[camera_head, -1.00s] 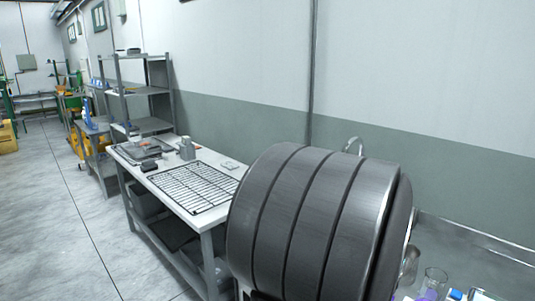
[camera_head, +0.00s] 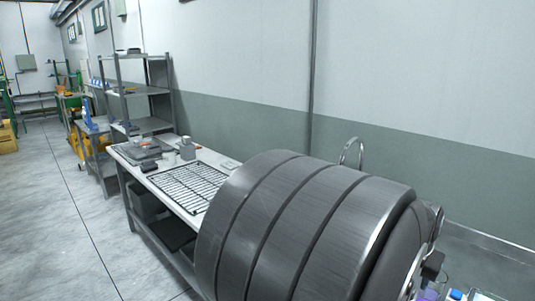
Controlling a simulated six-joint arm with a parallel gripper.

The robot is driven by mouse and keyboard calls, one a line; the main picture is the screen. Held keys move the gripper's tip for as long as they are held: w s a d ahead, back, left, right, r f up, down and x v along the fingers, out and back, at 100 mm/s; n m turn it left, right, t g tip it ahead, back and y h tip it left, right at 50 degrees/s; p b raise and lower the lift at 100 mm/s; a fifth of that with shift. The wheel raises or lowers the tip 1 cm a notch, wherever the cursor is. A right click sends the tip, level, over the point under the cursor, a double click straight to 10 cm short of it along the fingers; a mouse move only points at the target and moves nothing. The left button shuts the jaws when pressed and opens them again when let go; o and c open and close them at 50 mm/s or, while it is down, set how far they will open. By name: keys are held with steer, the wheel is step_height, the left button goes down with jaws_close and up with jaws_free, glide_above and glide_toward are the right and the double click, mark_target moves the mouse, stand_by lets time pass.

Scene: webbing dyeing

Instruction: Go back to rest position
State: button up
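My gripper does not show in this view. A large dark grey ribbed cylinder, which looks like a part of my own arm, fills the lower middle and right close to the camera. It hides the near end of the white-topped table (camera_head: 214,157) and much of the sink counter at the right. A black wire rack (camera_head: 188,186) lies flat on the table.
A grey box-like item (camera_head: 141,149) and a small grey bottle (camera_head: 187,149) stand at the table's far end. Grey shelving (camera_head: 146,90) stands behind. A curved tap (camera_head: 351,152) rises by the wall. A purple item (camera_head: 429,295) shows at lower right. The left floor is clear.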

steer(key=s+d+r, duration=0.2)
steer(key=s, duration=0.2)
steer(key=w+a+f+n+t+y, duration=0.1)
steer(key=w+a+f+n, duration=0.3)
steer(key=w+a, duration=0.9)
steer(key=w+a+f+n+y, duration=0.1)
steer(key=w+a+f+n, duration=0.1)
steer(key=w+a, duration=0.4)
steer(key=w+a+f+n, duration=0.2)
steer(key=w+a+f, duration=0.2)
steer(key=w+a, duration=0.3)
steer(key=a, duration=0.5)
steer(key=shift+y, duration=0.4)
